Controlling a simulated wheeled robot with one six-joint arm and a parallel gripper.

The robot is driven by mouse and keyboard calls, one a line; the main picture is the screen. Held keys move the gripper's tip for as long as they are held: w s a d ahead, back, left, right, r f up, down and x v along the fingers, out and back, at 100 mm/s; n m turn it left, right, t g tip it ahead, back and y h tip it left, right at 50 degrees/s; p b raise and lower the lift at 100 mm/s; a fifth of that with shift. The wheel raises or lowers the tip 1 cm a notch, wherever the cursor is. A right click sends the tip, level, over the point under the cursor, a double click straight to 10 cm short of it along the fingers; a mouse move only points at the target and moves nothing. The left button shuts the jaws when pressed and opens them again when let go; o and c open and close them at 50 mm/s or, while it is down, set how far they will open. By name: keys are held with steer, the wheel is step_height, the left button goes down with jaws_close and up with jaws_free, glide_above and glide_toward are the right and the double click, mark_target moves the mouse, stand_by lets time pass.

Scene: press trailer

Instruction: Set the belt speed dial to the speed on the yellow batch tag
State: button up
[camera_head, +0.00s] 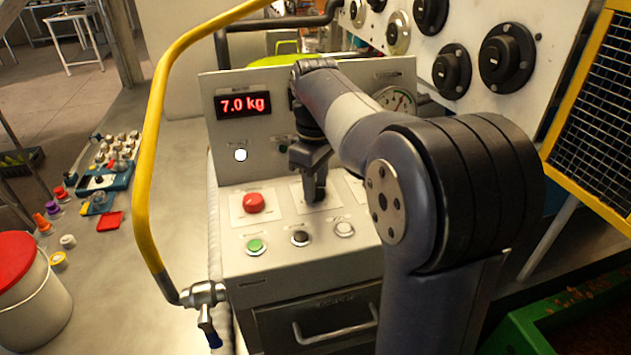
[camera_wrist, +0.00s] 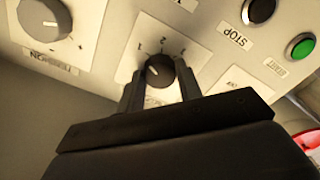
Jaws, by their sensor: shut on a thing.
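The dial (camera_wrist: 157,72) is a small round black knob on a white plate in the wrist view, with several numerals around it. A pale mark on the knob seems to lie toward the upper left, near the "1", but it is small and blurred. My gripper (camera_wrist: 160,80) has one finger on each side of the knob and is shut on it. In the head view my gripper (camera_head: 315,188) reaches down to the console's sloping top, and it hides the dial there. I see no yellow batch tag in either view.
A red knob (camera_head: 254,203) sits left of my gripper. Below are green (camera_head: 257,245), black (camera_head: 301,238) and white (camera_head: 344,229) buttons. A display (camera_head: 244,105) reads 7.0 kg. A yellow rail (camera_head: 146,170) curves along the left. A larger tension dial (camera_wrist: 45,18) is nearby.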

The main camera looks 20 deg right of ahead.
steer(key=shift+r, duration=0.1)
steer(key=m+p, duration=0.3)
steer(key=shift+r+m, duration=0.15)
steer(key=shift+m, duration=0.25)
steer(key=m+p, duration=0.3)
steer(key=m, duration=0.2)
steer(key=m+p, duration=0.2)
steer(key=m, duration=0.2)
steer(key=shift+m, duration=0.4)
steer(key=shift+f+m+p, duration=0.2)
steer(key=shift+m+p, duration=0.55)
steer(key=shift+m, duration=1.35)
steer(key=o, duration=1)
